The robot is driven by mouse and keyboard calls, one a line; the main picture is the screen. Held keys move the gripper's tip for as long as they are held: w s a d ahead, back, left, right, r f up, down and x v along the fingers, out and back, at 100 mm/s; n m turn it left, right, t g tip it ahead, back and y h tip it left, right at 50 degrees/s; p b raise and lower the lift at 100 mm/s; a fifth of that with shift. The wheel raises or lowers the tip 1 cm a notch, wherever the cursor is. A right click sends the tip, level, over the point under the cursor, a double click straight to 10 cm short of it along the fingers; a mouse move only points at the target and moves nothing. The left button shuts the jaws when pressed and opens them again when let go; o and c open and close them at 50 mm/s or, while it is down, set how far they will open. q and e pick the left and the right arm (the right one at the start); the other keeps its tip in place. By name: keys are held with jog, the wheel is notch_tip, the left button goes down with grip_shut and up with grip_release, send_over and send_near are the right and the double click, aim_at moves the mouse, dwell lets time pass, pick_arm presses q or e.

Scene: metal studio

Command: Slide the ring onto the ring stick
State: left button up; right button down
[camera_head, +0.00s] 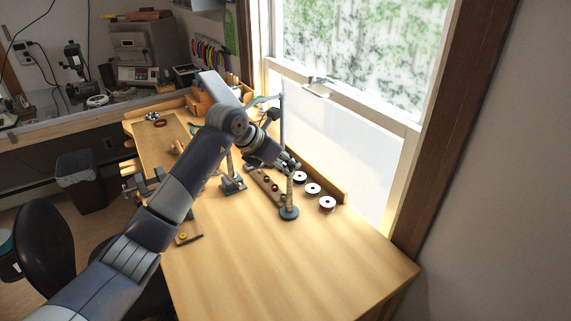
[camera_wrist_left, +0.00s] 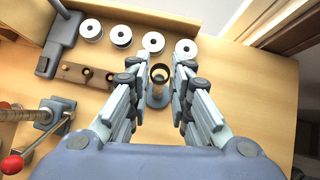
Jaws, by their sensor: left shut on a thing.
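The ring stick (camera_head: 290,193) stands upright on a round dark base (camera_head: 288,213) on the wooden table. The wrist view shows that base (camera_wrist_left: 158,98) from above, between my fingers. My left gripper (camera_head: 287,164) is at the top of the stick in the head view. In the wrist view my left gripper (camera_wrist_left: 160,72) has its fingertips on both sides of a small gold-rimmed ring (camera_wrist_left: 160,68) with a dark middle. The ring lines up over the stick's base; I cannot tell whether it is around the stick's tip or just above it. My right gripper is not in view.
Several white spools (camera_head: 313,189) stand in a row by the window side. A wooden block (camera_wrist_left: 72,73) with small dark round pieces lies left of the stick. A metal clamp-like tool (camera_head: 232,184) stands further left. The table's front part (camera_head: 290,270) is clear.

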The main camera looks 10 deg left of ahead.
pick_arm(q)
jog(key=shift+f+b, duration=0.95)
jog(key=shift+f, duration=0.4)
jog(key=o, duration=0.9)
jog(key=shift+o, duration=0.2)
jog(key=v, duration=1.2)
